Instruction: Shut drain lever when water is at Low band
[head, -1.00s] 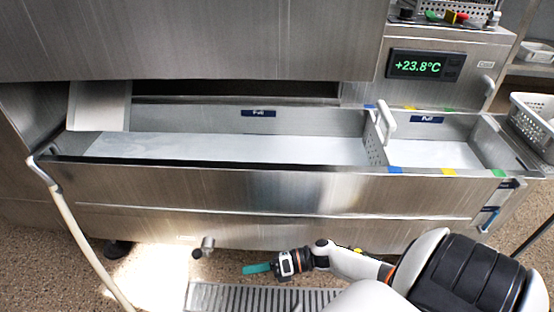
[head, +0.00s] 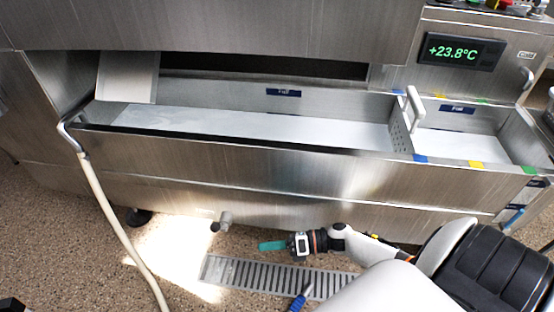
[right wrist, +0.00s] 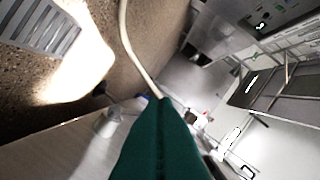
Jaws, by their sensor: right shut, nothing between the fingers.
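The drain lever (head: 222,221) is a small metal fitting with a dark end, low on the front of the long steel tank (head: 290,172). Pale water (head: 270,128) lies in the tank, below a blue "Full" label (head: 283,93); no Low band can be read. My right gripper (head: 261,246) has teal fingers, shut and empty, just right of and below the lever, apart from it. In the right wrist view its fingers (right wrist: 160,142) point towards the tank front, with a pale cylindrical fitting (right wrist: 106,123) beside them. My left gripper is not in view.
A floor grate (head: 235,272) lies below the lever, with a blue-handled object (head: 300,300) over it. A pale hose (head: 115,225) hangs from the tank's left end. A perforated divider (head: 400,135) separates the right compartment. The display (head: 460,51) reads +23.8°C.

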